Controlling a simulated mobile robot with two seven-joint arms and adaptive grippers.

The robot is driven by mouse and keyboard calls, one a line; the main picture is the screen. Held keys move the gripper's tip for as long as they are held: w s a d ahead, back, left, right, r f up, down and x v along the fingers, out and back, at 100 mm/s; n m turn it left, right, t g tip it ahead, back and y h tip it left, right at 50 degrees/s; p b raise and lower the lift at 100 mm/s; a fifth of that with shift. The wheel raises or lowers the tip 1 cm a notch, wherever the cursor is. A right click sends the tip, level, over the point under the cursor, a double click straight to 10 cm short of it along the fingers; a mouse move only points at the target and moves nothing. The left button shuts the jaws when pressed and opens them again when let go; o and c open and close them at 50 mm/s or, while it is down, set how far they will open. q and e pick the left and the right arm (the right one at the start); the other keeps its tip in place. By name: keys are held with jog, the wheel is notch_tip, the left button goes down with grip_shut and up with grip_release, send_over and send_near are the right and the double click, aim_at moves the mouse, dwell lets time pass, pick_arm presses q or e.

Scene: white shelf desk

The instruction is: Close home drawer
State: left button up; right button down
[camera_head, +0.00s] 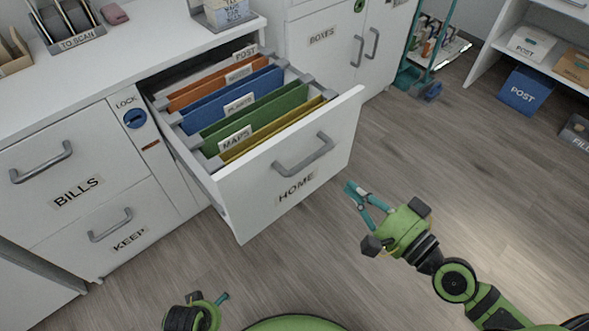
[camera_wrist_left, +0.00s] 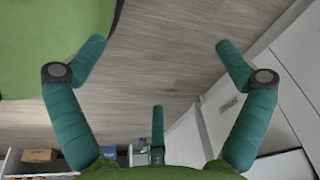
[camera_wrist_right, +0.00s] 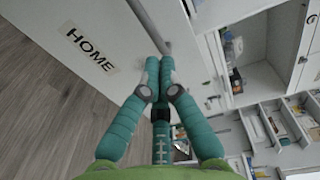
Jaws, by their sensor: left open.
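The white home drawer (camera_head: 285,185) is pulled well out of the desk and holds several hanging folders. Its front has a grey bar handle (camera_head: 303,155) and a HOME label (camera_head: 297,187), which also shows in the right wrist view (camera_wrist_right: 90,50). My right gripper (camera_head: 354,190) is in front of and to the right of the drawer front, apart from the handle in the head view. In the right wrist view its fingers are together and empty, with the drawer front ahead of them. My left gripper (camera_wrist_left: 188,45) is open and empty, low in front of the desk.
Closed BILLS (camera_head: 75,192) and KEEP (camera_head: 128,238) drawers are left of it, with a blue lock knob (camera_head: 135,118) between. A boxes cabinet (camera_head: 330,45) stands beyond. A teal cart (camera_head: 430,55) and blue post bin (camera_head: 525,92) stand back right. The floor in front is clear.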

jog(key=a+r, duration=0.1)
jog(key=r, duration=0.1)
jog(key=p, duration=0.5)
send_near(292, 139)
jog(key=shift+y, duration=0.4)
jog(key=x, duration=0.6)
jog(key=shift+d+f, duration=0.15)
jog(key=shift+f, duration=0.05)
pick_arm(q)
jog(key=shift+t, duration=0.7)
jog(key=shift+s+a+f, duration=0.1)
jog(key=shift+a+f, duration=0.05)
jog(key=shift+f, duration=0.8)
jog(key=shift+w+a+f, duration=0.1)
jog(key=shift+a+f, duration=0.1)
jog(key=shift+f, duration=0.7)
jog(key=shift+s+a+f, duration=0.1)
jog(key=shift+a+f, duration=0.05)
jog(key=shift+f, duration=0.8)
pick_arm(e)
jog(key=shift+w+a+f, duration=0.1)
jog(key=shift+w+a, duration=0.2)
jog(key=shift+w, duration=0.2)
jog(key=shift+w, duration=0.1)
